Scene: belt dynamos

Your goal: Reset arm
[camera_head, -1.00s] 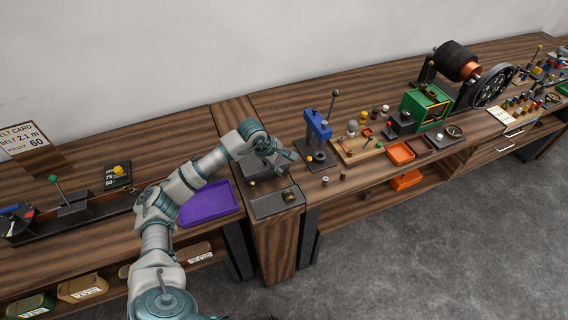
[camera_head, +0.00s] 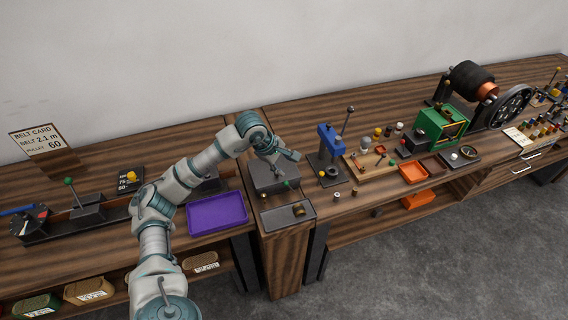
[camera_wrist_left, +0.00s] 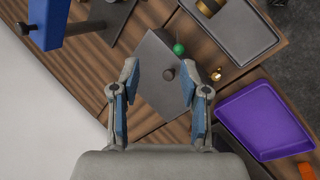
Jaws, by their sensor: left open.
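My left gripper (camera_head: 283,161) is above the grey block (camera_head: 272,178) at the joint of the two benches. In the left wrist view my left gripper (camera_wrist_left: 158,82) shows its two fingers spread wide with nothing between them. The grey block (camera_wrist_left: 158,60) lies beneath, with a dark round knob (camera_wrist_left: 168,74) on its top. A green ball (camera_wrist_left: 179,49) on a thin stem and a small brass piece (camera_wrist_left: 216,74) are beside it. My right gripper is not in view.
A purple tray (camera_head: 217,213) lies left of the block, and a dark grey tray (camera_head: 288,216) in front. A blue press (camera_head: 331,140) stands to the right. Further right are an orange tray (camera_head: 413,172) and a green machine (camera_head: 440,128). A belt card (camera_head: 38,138) stands at left.

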